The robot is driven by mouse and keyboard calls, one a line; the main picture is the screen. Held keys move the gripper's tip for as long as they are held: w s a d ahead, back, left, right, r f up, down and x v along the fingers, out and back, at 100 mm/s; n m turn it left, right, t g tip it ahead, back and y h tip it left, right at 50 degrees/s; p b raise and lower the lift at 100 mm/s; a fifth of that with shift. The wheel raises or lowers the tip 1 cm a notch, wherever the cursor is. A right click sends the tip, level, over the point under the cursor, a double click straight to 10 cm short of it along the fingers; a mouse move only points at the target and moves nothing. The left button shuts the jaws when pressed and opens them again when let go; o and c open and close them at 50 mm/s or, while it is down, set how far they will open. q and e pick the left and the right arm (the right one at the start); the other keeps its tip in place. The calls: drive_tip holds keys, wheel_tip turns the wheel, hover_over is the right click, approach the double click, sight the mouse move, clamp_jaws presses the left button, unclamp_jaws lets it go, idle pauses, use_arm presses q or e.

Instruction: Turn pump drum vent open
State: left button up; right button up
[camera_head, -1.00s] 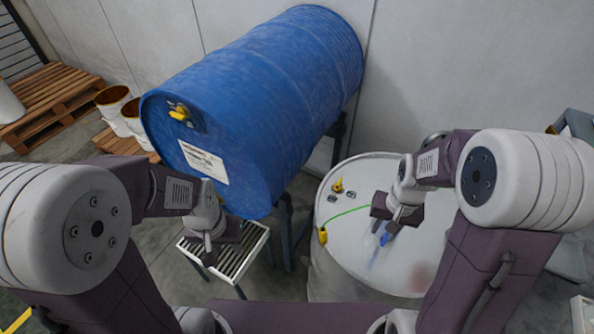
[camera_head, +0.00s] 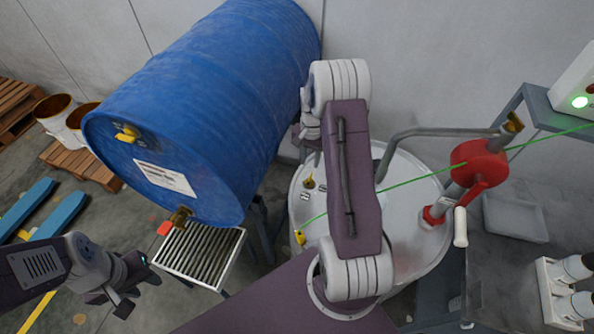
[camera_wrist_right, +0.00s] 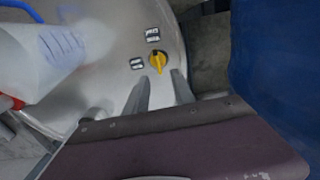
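The pump drum (camera_head: 409,228) is a pale steel drum with a red hand pump (camera_head: 479,165) on its lid. The vent (camera_head: 309,181) is a small yellow knob near the lid's left edge. In the right wrist view the yellow vent (camera_wrist_right: 157,61) has two small labels (camera_wrist_right: 152,34) beside it, too small to read. My right gripper (camera_wrist_right: 160,80) is open; its two fingertips are just short of the vent, with the knob lying between and beyond them. In the head view my arm hides this gripper. My left gripper (camera_head: 133,291) is open and empty, away at lower left.
A large blue drum (camera_head: 215,95) lies on a stand left of the pump drum. A slatted tray (camera_head: 199,254) stands below its tap (camera_head: 181,217). A yellow clamp (camera_head: 299,238) with a green wire sits on the pump drum's rim. A grey wall stands close behind.

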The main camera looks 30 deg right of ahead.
sight(310, 179)
drive_tip(key=f+p, duration=0.1)
drive_tip(key=f, duration=0.3)
drive_tip(key=f+p, duration=0.1)
drive_tip(key=f, duration=0.4)
drive_tip(key=shift+s, duration=0.3)
clamp_jaws()
